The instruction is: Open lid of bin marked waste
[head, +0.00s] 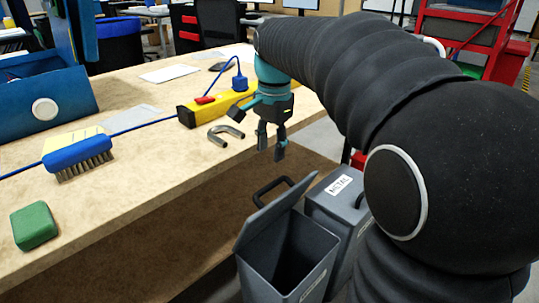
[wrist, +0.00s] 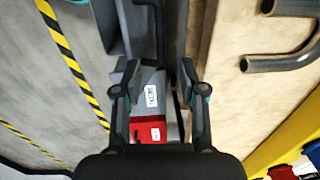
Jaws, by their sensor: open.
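A grey bin (head: 267,268) stands below the table edge with its lid (head: 272,215) swung up, tilted toward the table. The bin's inside shows dark. A label on its front is too oblique to read, so I cannot confirm that it says waste. A black handle (head: 286,188) is on the lid. My gripper (head: 271,150) hangs pointing down beside the table edge, above the raised lid and apart from it. Its fingers are spread and empty. In the wrist view my gripper (wrist: 160,92) shows open, with parts of the bins between and beyond its fingers.
A second grey bin (head: 332,210), labelled METAL, stands just behind with its lid shut. A red bin (wrist: 150,128) lies beyond it. The table (head: 140,195) holds a bent metal pipe (head: 226,134), yellow power strip (head: 215,106), brush (head: 78,157) and green block (head: 34,225).

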